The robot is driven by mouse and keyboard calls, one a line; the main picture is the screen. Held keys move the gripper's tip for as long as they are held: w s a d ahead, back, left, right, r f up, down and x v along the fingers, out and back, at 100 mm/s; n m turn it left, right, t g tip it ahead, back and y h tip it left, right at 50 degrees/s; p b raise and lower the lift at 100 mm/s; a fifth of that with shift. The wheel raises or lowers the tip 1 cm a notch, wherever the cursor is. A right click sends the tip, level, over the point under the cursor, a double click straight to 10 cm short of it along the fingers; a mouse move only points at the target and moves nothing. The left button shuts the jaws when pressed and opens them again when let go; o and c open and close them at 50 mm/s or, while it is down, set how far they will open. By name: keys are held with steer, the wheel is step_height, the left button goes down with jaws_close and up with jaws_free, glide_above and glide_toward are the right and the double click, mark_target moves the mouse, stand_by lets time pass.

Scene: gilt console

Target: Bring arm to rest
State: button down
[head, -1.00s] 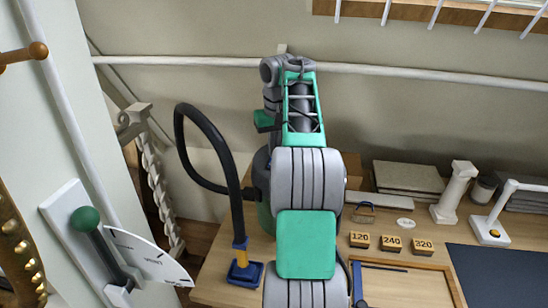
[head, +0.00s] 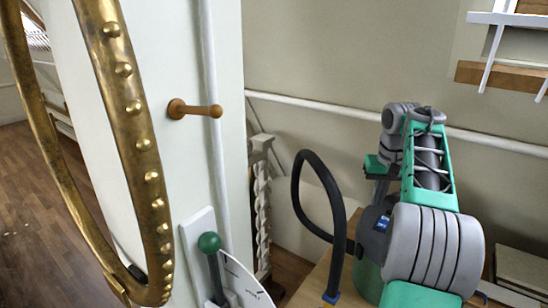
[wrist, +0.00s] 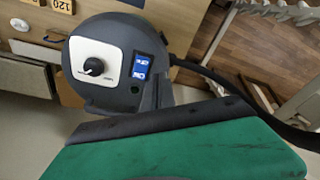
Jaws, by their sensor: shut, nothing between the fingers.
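My arm is folded upright at the right of the head view, with grey ribbed joints and green covers. My gripper (head: 378,188) is the small green and dark end hanging at the left of the arm's top, above the dust extractor. It is shut and holds nothing; its fingertips are hard to make out. In the wrist view a large green casing with a dark edge fills the bottom. Beyond it is the grey dust extractor (wrist: 118,62) with a black knob and blue switches, which also shows behind my arm (head: 372,235).
A brass-studded gilt frame (head: 140,150) stands close at the left. A wooden peg (head: 195,109) and a green-knobbed lever (head: 209,243) are on the white wall. A black hose (head: 335,210) loops up beside my arm. A white twisted post (head: 261,205) stands behind. Floor is open at far left.

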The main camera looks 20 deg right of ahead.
steer(key=s+a+n+t+b, duration=0.1)
steer(key=s+a+n, duration=0.15)
steer(key=a, duration=1.85)
steer(key=s+a+f+n+t+b, duration=0.1)
steer(key=s+a+f, duration=1)
steer(key=s, duration=0.3)
steer(key=shift+s+a+f+n+t+b, duration=0.2)
steer(key=shift+s+f+n+t+b, duration=0.15)
steer(key=shift+f, duration=0.25)
